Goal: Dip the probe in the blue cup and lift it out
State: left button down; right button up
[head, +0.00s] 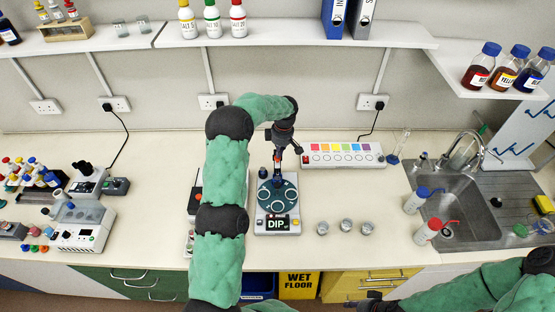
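A small station with a DIP label (278,224) stands on the bench in the middle of the head view. It carries a dark round plate (264,195) with ringed positions. An upright, thin piece with an orange-red top (278,158), seemingly the probe, is at the back of the station. My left gripper (284,151) is above the back of the station, pointing down, close to this piece. Its fingers are small and dark, and I cannot tell whether they hold it. I cannot make out which position is the blue cup. My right gripper (370,301) is at the bottom edge, partly cut off.
Several small metal cups (346,226) stand right of the station. A colour-chart strip (343,155) lies behind it. A sink (480,205) with blue-capped and red-capped bottles is at the right. Lab devices (82,230) and a tube rack crowd the left. My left arm hides bench left of the station.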

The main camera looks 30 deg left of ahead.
aim_at(279, 162)
pick_arm(q)
jog(key=shift+f, duration=0.45)
notch_tip(279, 162, down, 5)
jog(key=b, duration=0.5)
jog(key=shift+f, duration=0.15)
jog(key=shift+r, duration=0.2)
jog(key=d, duration=0.2)
jog(key=d+r, duration=0.1)
jog(key=shift+w+b, duration=0.25)
jog(key=shift+b, duration=0.05)
jog(key=shift+a+r, duration=0.1)
jog(key=shift+r, duration=0.05)
notch_tip(279, 162, up, 12)
jog(key=d, duration=0.1)
jog(key=shift+d, duration=0.15)
